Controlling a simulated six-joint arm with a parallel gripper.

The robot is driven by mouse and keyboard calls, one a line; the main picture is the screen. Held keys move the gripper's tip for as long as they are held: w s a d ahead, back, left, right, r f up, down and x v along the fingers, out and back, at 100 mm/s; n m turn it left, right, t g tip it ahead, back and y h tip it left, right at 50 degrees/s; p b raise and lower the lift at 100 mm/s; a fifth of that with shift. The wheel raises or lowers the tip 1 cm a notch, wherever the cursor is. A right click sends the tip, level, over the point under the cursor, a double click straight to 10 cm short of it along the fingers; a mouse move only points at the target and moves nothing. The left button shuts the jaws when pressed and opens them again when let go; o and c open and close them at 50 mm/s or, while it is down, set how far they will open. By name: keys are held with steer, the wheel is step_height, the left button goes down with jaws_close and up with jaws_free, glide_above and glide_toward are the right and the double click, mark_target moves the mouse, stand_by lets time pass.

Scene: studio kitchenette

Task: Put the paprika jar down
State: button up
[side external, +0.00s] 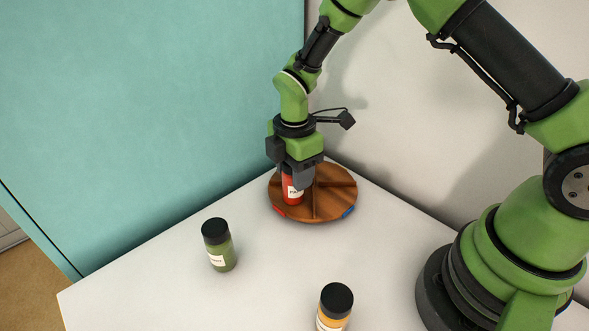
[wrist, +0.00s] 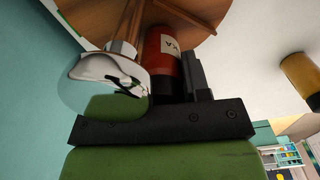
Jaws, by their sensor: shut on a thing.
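The red paprika jar (side external: 291,189) is upright, low over or on the front-left part of the round wooden divided turntable (side external: 334,206). I cannot tell whether its base touches the wood. My gripper (side external: 292,175) points down and is shut on the jar's top, hiding it in the side view. In the wrist view the jar (wrist: 162,50) shows its red body and part of a white label between the jaws (wrist: 165,85), with the turntable (wrist: 100,15) beyond it. A shiny, mirror-like thing (wrist: 105,75) covers the left jaw there; I cannot tell what it is.
A green jar with black lid (side external: 219,246) stands front-left of the turntable. A yellow-orange jar with black lid (side external: 335,305) stands at the front. The teal wall panel (side external: 150,110) and white wall (side external: 400,130) meet behind the turntable. White counter (side external: 150,290) is clear at left.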

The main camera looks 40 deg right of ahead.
steer(key=o, duration=1)
steer(key=shift+f, duration=0.1)
steer(key=shift+c, duration=0.2)
step_height(320, 180, up, 11)
steer(key=shift+s+r, duration=0.1)
steer(key=shift+r, duration=0.75)
steer(key=s+d+r+m+t+y, duration=0.1)
steer(key=s+d+r+m+t, duration=0.15)
steer(key=s+r+m, duration=0.7)
steer(key=s+r+m+t+y, duration=0.1)
steer(key=s+m+t, duration=0.3)
steer(key=s+m, duration=0.6)
steer(key=shift+s+a+r+m+t, duration=0.25)
steer(key=shift+r+m+t, duration=0.1)
steer(key=shift+r, duration=0.35)
